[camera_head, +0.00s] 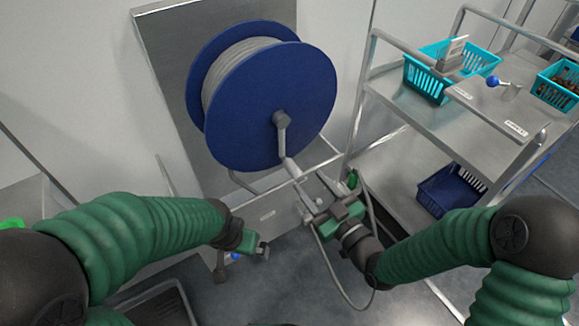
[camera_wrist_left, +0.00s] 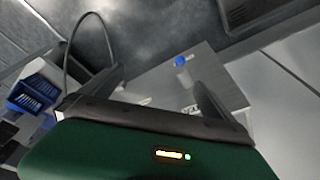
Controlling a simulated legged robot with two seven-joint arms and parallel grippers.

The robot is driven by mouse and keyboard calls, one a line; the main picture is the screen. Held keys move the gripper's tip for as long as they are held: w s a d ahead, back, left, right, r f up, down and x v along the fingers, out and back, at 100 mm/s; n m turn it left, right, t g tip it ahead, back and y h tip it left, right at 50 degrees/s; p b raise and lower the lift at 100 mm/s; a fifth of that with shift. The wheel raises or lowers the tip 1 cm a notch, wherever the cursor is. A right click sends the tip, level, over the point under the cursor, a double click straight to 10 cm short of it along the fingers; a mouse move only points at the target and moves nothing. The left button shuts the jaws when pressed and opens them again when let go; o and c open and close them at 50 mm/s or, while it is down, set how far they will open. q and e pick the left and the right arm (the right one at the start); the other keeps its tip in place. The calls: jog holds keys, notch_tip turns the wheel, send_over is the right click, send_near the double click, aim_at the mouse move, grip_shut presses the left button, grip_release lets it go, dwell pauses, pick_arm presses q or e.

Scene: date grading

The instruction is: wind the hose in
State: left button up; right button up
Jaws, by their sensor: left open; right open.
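The hose reel (camera_head: 305,95) is a large blue-flanged drum mounted on a steel panel, with the pale grey hose (camera_head: 245,58) wound between its flanges. Its crank (camera_head: 281,135) points down from the hub, with a light handle (camera_head: 291,169) at its end. My right gripper (camera_head: 312,198) is open just below and right of the handle; I cannot tell whether the handle lies between its fingers. My left gripper (camera_head: 263,251) is open and apart from the reel, low in the middle. In the left wrist view its fingers (camera_wrist_left: 158,88) are spread with nothing held between them.
A thin grey line (camera_head: 371,225) loops down around my right gripper; its ends are hidden. Grey floor (camera_head: 300,290) shows between my arms.

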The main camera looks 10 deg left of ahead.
aim_at(286, 161)
jog(key=x, duration=0.4)
jog(key=shift+w+a+b, duration=0.25)
jog(key=shift+a+b, duration=0.05)
jog(key=shift+a, duration=0.05)
jog(key=w+a, duration=0.1)
jog(key=a, duration=0.1)
jog(key=w+a, duration=0.2)
jog(key=a, duration=0.1)
jog(key=shift+a+f+b, duration=0.25)
jog(key=shift+a+b, duration=0.05)
jog(key=shift+a, duration=0.05)
jog(key=shift+r, duration=0.15)
jog(key=shift+d, duration=0.45)
jog(key=shift+w+d, duration=0.15)
jog(key=shift+d, duration=0.35)
jog(key=shift+c, duration=0.5)
jog(key=shift+a, duration=0.6)
jog(key=c, duration=0.9)
pick_arm(q)
jog(key=shift+a+f, duration=0.45)
jog(key=shift+f, duration=0.4)
pick_arm(e)
jog(key=shift+d, duration=0.15)
grip_shut()
pick_arm(q)
jog(key=shift+w, duration=0.1)
